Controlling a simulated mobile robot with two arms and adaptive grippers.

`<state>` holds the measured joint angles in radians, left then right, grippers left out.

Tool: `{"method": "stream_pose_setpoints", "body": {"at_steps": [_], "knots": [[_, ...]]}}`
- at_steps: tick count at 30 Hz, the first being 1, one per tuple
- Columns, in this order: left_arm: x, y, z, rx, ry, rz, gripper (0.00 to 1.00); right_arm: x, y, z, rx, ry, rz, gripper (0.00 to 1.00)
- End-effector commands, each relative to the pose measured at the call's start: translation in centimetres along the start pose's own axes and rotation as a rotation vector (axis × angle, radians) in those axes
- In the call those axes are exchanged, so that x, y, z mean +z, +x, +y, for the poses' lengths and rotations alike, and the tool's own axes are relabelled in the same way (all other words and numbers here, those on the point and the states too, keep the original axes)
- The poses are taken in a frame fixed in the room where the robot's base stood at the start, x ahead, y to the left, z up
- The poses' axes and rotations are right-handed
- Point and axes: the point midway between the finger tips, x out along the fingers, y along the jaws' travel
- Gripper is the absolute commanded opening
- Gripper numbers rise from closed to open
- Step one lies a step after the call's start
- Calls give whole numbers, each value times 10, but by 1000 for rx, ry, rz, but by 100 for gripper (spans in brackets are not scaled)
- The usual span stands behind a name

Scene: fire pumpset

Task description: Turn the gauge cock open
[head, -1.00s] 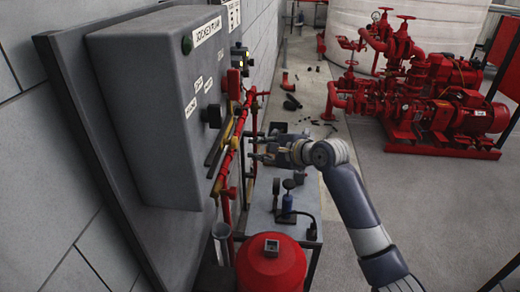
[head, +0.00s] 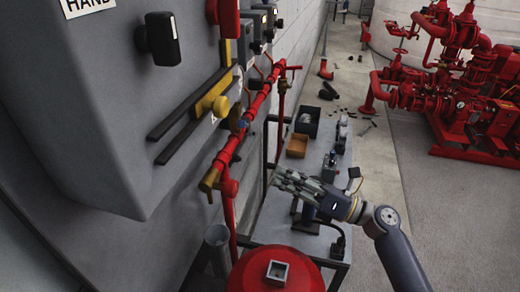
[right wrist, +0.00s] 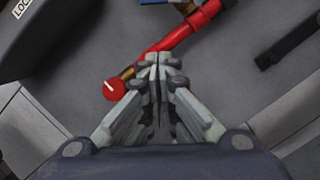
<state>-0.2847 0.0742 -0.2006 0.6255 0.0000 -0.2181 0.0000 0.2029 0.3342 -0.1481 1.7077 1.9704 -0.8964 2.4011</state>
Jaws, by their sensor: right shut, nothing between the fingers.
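A red pipe (head: 262,100) runs along the panel side, with brass fittings on it. A brass cock (head: 208,181) sits at its near lower end; I take it for the gauge cock, but cannot read its position. In the right wrist view the red pipe (right wrist: 183,32) ends in a brass piece (right wrist: 127,73) beside a red round part (right wrist: 113,89) with a white mark. My right gripper (head: 279,178) is right of the cock in the head view, apart from it. Its fingers are together and empty in the right wrist view (right wrist: 158,62). My left gripper is not in view.
The grey panel (head: 80,110) with a yellow lever (head: 213,99) stands left of the pipe. A red tank (head: 300,268) is below, near a small table (head: 270,228) carrying bins and tools. Red pumps (head: 460,100) stand at the back right. Grey floor lies open at right.

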Motion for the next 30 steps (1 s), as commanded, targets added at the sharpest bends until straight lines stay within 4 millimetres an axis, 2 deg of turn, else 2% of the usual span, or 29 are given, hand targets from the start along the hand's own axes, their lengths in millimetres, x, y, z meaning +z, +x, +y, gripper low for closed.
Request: {"method": "stream_pose_setpoints", "body": {"at_steps": [1,3,7,13,17,23,30], "knots": [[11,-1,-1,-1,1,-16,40,0,2,1,4,8,-4,0],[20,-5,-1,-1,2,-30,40,2,9,2,5,10,-5,0],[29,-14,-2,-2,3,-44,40,4,30,4,6,9,-5,0],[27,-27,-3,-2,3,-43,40,4,74,4,5,7,-4,0],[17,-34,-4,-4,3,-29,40,4,101,4,6,7,-4,0],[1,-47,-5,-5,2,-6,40,31,107,3,2,4,-2,0],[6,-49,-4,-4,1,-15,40,40,109,1,3,4,-2,0]]}}
